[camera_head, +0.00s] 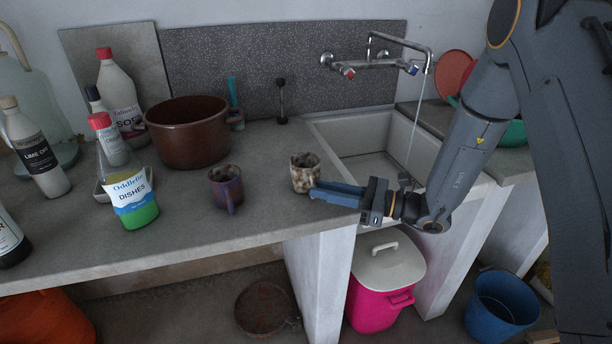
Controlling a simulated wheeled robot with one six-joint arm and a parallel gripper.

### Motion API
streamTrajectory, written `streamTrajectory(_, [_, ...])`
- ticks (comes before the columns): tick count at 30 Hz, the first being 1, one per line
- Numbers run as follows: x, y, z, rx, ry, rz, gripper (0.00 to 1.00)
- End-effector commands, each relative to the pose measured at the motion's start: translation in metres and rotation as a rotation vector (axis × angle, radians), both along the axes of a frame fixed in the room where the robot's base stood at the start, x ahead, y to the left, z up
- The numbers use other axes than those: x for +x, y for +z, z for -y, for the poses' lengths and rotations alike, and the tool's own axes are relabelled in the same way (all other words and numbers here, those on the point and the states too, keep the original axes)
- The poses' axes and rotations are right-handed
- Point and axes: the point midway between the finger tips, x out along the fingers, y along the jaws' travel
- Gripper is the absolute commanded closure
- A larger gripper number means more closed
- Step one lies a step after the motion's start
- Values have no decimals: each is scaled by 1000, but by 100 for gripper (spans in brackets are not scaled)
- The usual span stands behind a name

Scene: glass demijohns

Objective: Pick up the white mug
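The white mug (304,170), pale with dark brown mottling, stands upright on the grey counter (262,215) near the left edge of the sink. My gripper (315,189) comes in from the right, low over the counter, with its blue fingers pointing left. The fingertips overlap the mug's lower right side in this view. I cannot tell whether they touch it, or how wide the gap between the fingers is. A purple and brown mug (226,190) stands to the left of the white mug.
A dark red pot (188,135), a dish soap bottle (130,190) and other bottles stand to the left. The sink (372,145) has a tap (375,62) running water. A pink bin (372,300) with a white lid stands below. The counter's front strip is clear.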

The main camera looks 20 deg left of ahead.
Motion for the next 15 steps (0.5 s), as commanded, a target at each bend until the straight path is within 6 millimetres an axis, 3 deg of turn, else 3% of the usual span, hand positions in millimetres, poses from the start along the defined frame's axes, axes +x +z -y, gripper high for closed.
streamTrajectory(6, [0, 2, -26, 0, 2, 0, 85])
streamTrajectory(15, [2, 0, -29, 0, 0, 0, 86])
